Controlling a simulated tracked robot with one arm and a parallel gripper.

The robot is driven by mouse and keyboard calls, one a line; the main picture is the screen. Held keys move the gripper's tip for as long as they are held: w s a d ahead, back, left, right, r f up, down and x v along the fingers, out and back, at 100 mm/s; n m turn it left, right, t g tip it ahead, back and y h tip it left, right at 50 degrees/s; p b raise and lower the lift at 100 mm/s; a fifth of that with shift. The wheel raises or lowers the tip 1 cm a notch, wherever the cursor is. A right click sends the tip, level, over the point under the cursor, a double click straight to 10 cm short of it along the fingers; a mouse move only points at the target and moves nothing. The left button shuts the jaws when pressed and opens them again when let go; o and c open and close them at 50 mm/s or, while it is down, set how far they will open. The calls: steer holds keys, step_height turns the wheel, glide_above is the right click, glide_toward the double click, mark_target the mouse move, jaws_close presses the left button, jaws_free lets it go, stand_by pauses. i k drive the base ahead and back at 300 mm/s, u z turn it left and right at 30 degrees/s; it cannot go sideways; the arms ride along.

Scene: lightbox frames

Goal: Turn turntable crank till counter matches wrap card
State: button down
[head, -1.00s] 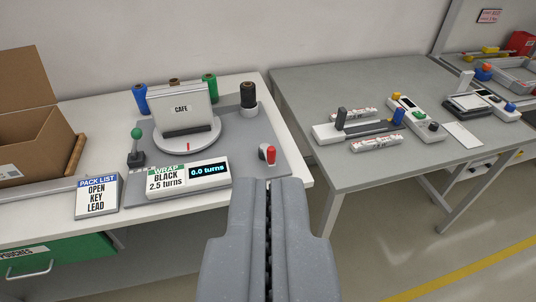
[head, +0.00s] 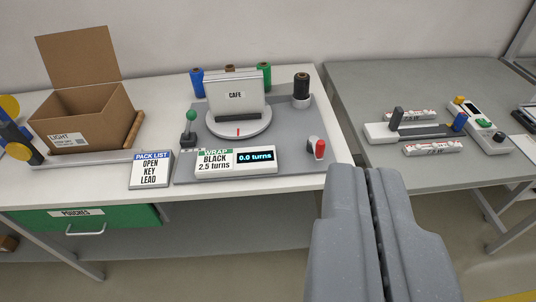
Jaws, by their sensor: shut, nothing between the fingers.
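The white round turntable (head: 222,128) sits on a grey mat and bears an upright panel (head: 236,98) labelled CAFE. A red mark shows at its front edge. The wrap card (head: 214,162) reads BLACK, 2.5 turns. The counter (head: 256,157) beside it reads 0.0 turns. A red-handled part on a white base (head: 317,149), which looks like the crank, stands at the mat's front right. A green-knobbed lever (head: 190,128) stands at the left. My gripper (head: 371,176) is shut and empty, in the picture to the right of and below the red handle, apart from it.
A black spool (head: 302,86) stands at the mat's back right; blue, brown and green spools stand behind the panel. A pack list card (head: 150,170) and an open carton (head: 84,118) are to the left. A grey table (head: 360,88) with devices stands right, across a gap.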

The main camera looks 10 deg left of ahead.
mark_target(318, 146)
steer(key=u, duration=0.25)
steer(key=i, duration=0.85)
steer(key=z, duration=0.35)
